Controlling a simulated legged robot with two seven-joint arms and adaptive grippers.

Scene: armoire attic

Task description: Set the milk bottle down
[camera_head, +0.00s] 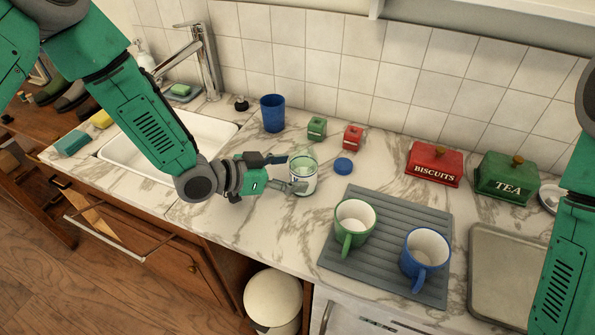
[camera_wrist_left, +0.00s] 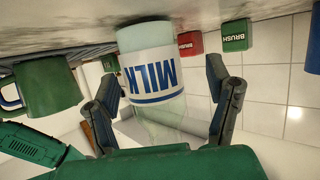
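The milk bottle (camera_head: 303,175), clear with a white label and blue "MILK" lettering, stands upright on the marble counter (camera_head: 240,218), right of the sink. My left gripper (camera_head: 279,173) is around it from the left. In the left wrist view, which is upside down, the bottle (camera_wrist_left: 152,75) is between the two spread fingers (camera_wrist_left: 165,105), its base at the counter surface. A gap shows between the bottle and the right-hand finger, so the gripper looks open. My right arm shows at the right edge, but its gripper is out of view.
A blue cup (camera_head: 272,113) stands behind; green (camera_head: 317,128) and red (camera_head: 352,137) small boxes and a blue lid (camera_head: 343,166) are nearby. Green (camera_head: 354,222) and blue (camera_head: 425,258) mugs stand on a grey mat (camera_head: 375,268). The counter in front of the bottle is clear.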

